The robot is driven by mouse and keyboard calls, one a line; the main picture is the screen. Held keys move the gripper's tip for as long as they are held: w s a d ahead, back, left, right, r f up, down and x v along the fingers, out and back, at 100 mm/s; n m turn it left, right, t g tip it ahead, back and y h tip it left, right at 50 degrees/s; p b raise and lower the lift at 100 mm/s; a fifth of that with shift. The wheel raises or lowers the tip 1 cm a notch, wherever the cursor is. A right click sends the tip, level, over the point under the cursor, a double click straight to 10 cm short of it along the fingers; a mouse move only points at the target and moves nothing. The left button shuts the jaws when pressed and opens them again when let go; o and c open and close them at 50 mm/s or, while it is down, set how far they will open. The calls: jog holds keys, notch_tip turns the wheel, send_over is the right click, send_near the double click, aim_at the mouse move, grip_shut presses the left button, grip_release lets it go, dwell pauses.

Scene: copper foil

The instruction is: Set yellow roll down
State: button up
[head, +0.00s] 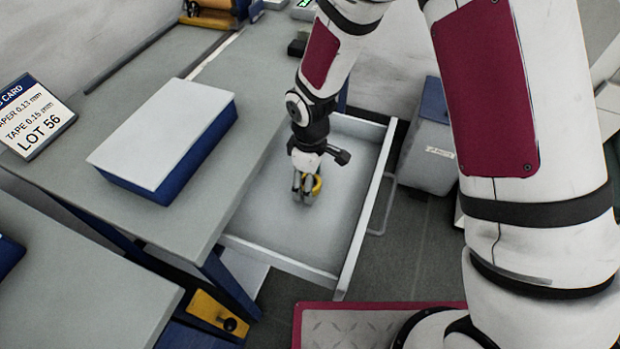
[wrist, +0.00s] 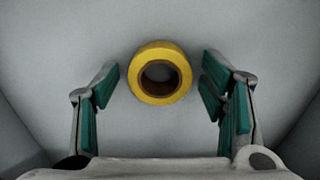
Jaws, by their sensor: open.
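The yellow roll (wrist: 160,97), a ring of yellow tape with a brown core, lies on the pale drawer floor in the wrist view. My gripper (wrist: 162,88) is open, with one green-padded finger on each side of the roll and a gap on both sides. In the head view my gripper (head: 306,190) is low inside the open drawer (head: 345,264). Part of the yellow roll (head: 317,186) shows there beside the fingers; the rest is hidden behind them.
A white-topped blue box (head: 165,130) and a card reading LOT 56 (head: 36,114) are on the grey table left of the drawer. A grey bin (head: 432,140) stands to its right. The rest of the drawer floor is clear.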

notch_tip(320, 180, up, 12)
jog(key=p, duration=0.1)
jog(key=shift+r, duration=0.15)
dwell(0.3)
jog(key=s+d+r+m+t, duration=0.1)
jog(key=s+d+r+m, duration=0.2)
jog(key=d+r, duration=0.35)
jog(key=s+d+r+m+t, duration=0.1)
jog(key=s+d+r+m, duration=0.2)
jog(key=d+r, duration=0.4)
jog(key=s+d+r+m, duration=0.3)
jog(key=s+m, duration=0.1)
jog(key=s, duration=0.4)
jog(key=s+d+r+m+t, duration=0.1)
jog(key=s+d+r+m, duration=0.3)
jog(key=s, duration=0.4)
jog(key=shift+s, duration=0.35)
